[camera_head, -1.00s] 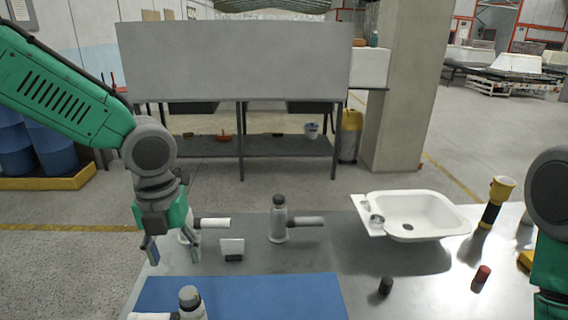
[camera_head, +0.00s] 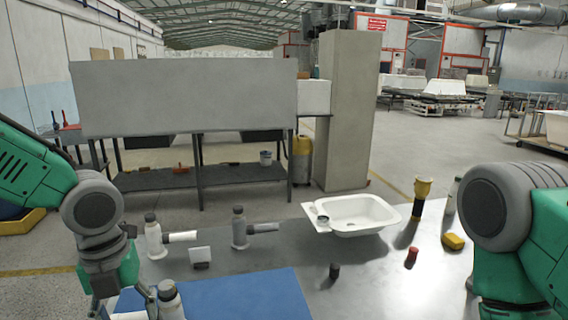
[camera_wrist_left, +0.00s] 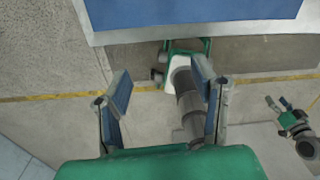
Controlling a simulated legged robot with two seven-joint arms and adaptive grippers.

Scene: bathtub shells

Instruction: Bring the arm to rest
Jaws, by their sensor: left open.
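My left gripper (camera_head: 128,302) hangs low at the left, near the left edge of the blue mat (camera_head: 255,296). Its fingers stand apart with nothing held between them in the left wrist view (camera_wrist_left: 163,92). Beyond the fingers there are floor, a green and white body part of mine and, at the top, a blue surface (camera_wrist_left: 200,14) with a pale edge. My right arm (camera_head: 530,225) is at the right of the head view, its gripper mostly hidden. A small grey gripper with fingers at the right of the wrist view (camera_wrist_left: 280,104) is likely my right one.
A grey table (camera_head: 345,285) carries a white basin (camera_head: 362,212), a black and yellow torch (camera_head: 420,199), a red-capped piece (camera_head: 411,257), a dark cap (camera_head: 334,271), a white card (camera_head: 200,256) and grey bottles (camera_head: 240,228). One bottle (camera_head: 169,301) is close beside my left gripper.

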